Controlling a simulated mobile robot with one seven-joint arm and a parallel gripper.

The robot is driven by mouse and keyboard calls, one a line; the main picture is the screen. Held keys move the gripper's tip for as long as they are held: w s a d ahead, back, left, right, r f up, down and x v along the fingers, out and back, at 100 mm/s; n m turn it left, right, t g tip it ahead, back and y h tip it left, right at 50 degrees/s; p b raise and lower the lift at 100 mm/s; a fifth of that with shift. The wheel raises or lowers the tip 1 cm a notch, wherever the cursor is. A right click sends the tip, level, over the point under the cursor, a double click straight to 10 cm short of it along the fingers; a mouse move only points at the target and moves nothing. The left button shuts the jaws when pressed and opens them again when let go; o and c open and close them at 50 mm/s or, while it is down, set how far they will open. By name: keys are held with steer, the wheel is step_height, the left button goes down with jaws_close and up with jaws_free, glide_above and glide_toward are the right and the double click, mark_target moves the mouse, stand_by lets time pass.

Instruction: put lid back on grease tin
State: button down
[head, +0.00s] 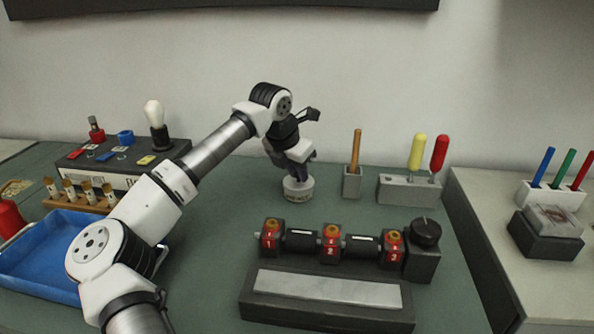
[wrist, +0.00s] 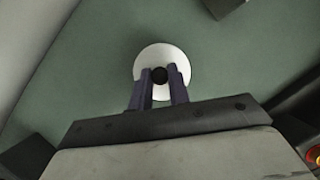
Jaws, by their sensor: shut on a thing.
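The grease tin (head: 298,194) is a small, round, whitish tin with printing on its side. It stands upright on the green bench, in the middle of the head view. My gripper (head: 298,175) points down right over it. In the wrist view, my gripper (wrist: 160,77) is shut on the dark knob of the round white lid (wrist: 160,55). The lid (head: 297,182) is at the top of the tin in the head view. I cannot tell if it is fully seated. The fingers hide part of the lid, and the lid hides the tin in the wrist view.
A grey holder (head: 352,183) with a wooden-handled tool and a block (head: 405,191) with yellow and red handles stand to the right. A number-wheel device (head: 330,245) is in front. A blue tray (head: 40,262) is at left. Bench around the tin is clear.

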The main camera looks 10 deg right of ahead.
stand_by(0.3)
steer(key=c, duration=0.8)
jaws_free()
steer(key=shift+o, duration=0.2)
steer(key=shift+r+p, duration=2.25)
steer(key=shift+r, duration=1.25)
steer(key=shift+c, duration=0.5)
jaws_close()
